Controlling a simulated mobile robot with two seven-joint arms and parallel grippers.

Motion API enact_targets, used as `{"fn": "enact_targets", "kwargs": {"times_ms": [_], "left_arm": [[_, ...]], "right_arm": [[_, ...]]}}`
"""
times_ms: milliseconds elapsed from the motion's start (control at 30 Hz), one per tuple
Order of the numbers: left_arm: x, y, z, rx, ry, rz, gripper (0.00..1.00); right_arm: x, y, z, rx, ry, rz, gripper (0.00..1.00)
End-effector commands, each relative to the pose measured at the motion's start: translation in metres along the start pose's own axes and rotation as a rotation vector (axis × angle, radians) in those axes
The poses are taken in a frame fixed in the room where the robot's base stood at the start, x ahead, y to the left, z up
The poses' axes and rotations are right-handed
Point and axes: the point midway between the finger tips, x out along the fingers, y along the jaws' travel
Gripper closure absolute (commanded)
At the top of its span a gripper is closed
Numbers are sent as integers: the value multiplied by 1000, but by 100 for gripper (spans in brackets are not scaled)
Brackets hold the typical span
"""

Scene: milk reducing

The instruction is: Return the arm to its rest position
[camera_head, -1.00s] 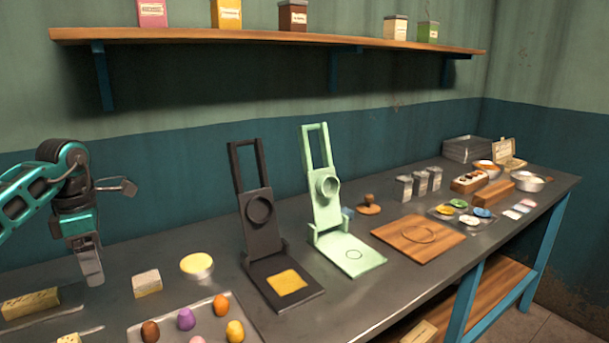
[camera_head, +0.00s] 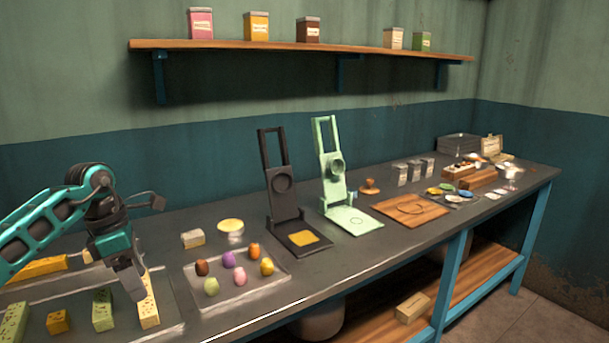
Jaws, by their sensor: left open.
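My left arm, teal and black, comes in from the left. Its left gripper (camera_head: 132,282) points down over the left part of the workbench (camera_head: 330,275). The gripper is open, and I see nothing held in it. It hangs in front of a tall pale-yellow block (camera_head: 149,303) and partly covers it; I cannot tell whether they touch. My right arm and right gripper are out of view.
A tray of coloured egg-shaped pieces (camera_head: 235,290) lies right of the gripper. Green blocks (camera_head: 103,310) stand left of it. A dark press (camera_head: 284,205) and a green press (camera_head: 337,190) stand mid-bench. A wall shelf (camera_head: 300,47) holds several boxes.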

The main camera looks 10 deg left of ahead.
Motion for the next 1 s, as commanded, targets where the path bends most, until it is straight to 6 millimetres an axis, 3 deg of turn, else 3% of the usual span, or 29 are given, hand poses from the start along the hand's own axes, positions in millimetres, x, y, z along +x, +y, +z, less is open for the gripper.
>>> {"fn": "enact_targets", "kwargs": {"times_ms": [100,233,400,500,633,733,833,967,1000], "left_arm": [[46,-37,48,15,-188,-113,27],[86,-95,105,-46,-451,-298,27],[104,-171,166,-306,-819,-621,27],[101,-196,185,-554,-1003,-823,27],[101,-206,187,-967,-1180,-1071,27],[112,-201,173,-1339,-1259,-1236,27],[138,-195,144,-1756,-1285,-1368,27],[188,-201,92,-2337,-1223,-1472,27],[204,-208,75,2501,1182,1482,27]], "right_arm": [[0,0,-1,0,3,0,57],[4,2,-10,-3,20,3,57],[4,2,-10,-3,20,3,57],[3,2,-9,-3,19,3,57],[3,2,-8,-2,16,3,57],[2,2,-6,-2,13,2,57],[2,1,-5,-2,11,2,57],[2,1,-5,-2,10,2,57],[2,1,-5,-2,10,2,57]]}}
